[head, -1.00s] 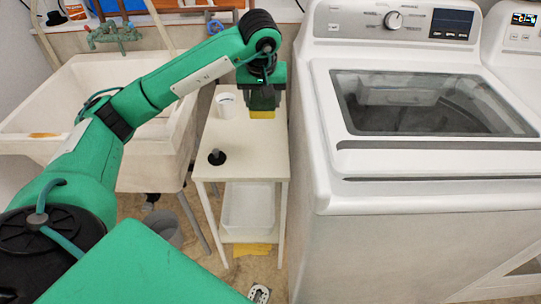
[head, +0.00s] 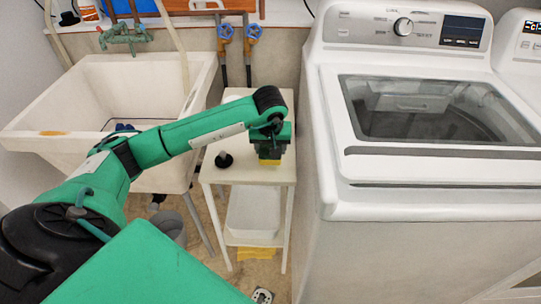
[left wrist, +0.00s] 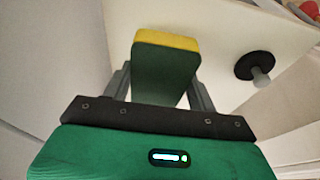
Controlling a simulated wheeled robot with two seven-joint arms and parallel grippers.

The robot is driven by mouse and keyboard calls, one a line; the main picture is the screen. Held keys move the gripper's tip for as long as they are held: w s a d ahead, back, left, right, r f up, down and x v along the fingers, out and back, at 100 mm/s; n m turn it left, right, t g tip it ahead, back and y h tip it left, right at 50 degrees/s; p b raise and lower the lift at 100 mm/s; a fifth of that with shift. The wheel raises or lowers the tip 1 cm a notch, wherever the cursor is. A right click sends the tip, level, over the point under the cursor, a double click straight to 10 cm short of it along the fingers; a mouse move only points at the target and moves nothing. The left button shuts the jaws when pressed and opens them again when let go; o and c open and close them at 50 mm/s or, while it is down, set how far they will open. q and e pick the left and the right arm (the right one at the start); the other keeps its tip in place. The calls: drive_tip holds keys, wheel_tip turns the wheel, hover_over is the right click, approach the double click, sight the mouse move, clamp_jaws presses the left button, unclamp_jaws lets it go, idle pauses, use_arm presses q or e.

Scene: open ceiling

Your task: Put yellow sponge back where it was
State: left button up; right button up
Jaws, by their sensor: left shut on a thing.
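The yellow sponge (head: 269,162) with a green side is held by my left gripper (head: 270,150) over the front right part of the small white table (head: 240,175). In the left wrist view the sponge (left wrist: 168,41) sits between the two grey fingers of the gripper (left wrist: 160,85), its yellow part facing away from the palm. I cannot tell whether the sponge touches the tabletop. My right gripper is not in view.
A black plunger-like object (head: 224,160) stands left of the sponge on the table. A white washing machine (head: 420,200) is close on the right. A sink (head: 60,105) is on the left. Yellow cloth (head: 256,253) lies under the table.

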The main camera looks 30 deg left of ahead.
use_arm(q)
drive_tip(key=shift+f, duration=1.75)
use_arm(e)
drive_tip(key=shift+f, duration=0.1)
use_arm(q)
drive_tip(key=shift+f, duration=0.1)
drive_tip(key=o, duration=0.9)
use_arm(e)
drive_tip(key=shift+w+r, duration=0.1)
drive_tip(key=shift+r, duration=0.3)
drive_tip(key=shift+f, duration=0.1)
use_arm(q)
drive_tip(key=shift+r, duration=0.35)
drive_tip(key=v, duration=1.1)
drive_tip(key=shift+r, duration=0.25)
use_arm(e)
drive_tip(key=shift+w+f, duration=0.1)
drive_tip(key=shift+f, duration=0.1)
